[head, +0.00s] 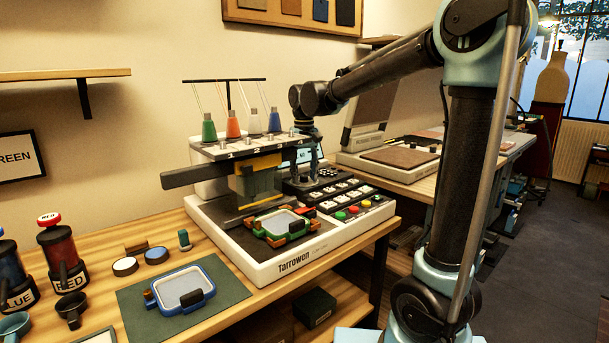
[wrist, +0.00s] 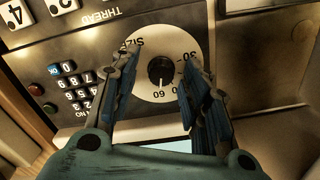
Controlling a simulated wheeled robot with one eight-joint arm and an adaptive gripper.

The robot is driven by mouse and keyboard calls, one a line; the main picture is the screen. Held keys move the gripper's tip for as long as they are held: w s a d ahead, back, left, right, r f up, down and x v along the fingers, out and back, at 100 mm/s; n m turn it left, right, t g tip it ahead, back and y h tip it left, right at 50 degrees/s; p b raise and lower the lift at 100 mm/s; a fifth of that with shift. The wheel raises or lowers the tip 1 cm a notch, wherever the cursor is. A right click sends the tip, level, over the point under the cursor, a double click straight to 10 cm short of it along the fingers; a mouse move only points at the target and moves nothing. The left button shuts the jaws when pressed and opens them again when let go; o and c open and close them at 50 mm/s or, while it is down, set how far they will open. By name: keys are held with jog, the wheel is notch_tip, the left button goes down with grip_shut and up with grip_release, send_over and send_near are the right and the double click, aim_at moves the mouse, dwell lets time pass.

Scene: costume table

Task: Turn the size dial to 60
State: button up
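The size dial shows in the wrist view as a black round knob (wrist: 160,69) inside a pale ring (wrist: 145,45) marked SIZE, 30 and 60. A small light mark on the knob's edge seems to face the 60, at the bottom in this view. My gripper (wrist: 160,58) is open, with one dark finger on each side of the knob. Gaps show between the fingers and the knob; whether the fingertips reach its depth is unclear. In the head view my gripper (head: 303,160) hangs over the embroidery machine's back right panel, and the dial is hidden there.
Beside the dial are a numbered keypad (wrist: 78,92) and a THREAD label (wrist: 128,15). The machine (head: 300,267) carries thread cones (head: 232,126), a hoop (head: 283,226) and coloured buttons (head: 353,209). A second hoop (head: 184,290) lies on a green mat at the front left.

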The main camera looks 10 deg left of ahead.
aim_at(305, 176)
jog(key=shift+r, duration=0.1)
notch_tip(305, 176, up, 12)
dwell(0.8)
jog(key=s+d+f, duration=0.3)
jog(key=d, duration=0.4)
jog(key=s+d+f+m, duration=0.1)
jog(key=s+d+f, duration=0.2)
jog(key=d, duration=0.4)
jog(key=s+d+f+m+t, duration=0.1)
jog(key=s+d+f, duration=0.2)
jog(key=d+f, duration=0.2)
jog(key=shift+s+d, duration=0.2)
jog(key=shift+d, duration=0.4)
jog(key=shift+s+d, duration=0.15)
jog(key=shift+d, duration=0.45)
jog(key=s+d+f+m, duration=0.1)
jog(key=s+d+f, duration=0.4)
jog(key=s+f, duration=0.2)
jog(key=s+d+f+m+t, duration=0.1)
jog(key=s+d+f, duration=0.5)
jog(key=f, duration=0.5)
jog(key=shift+s+f, duration=0.2)
jog(key=shift+s, duration=0.25)
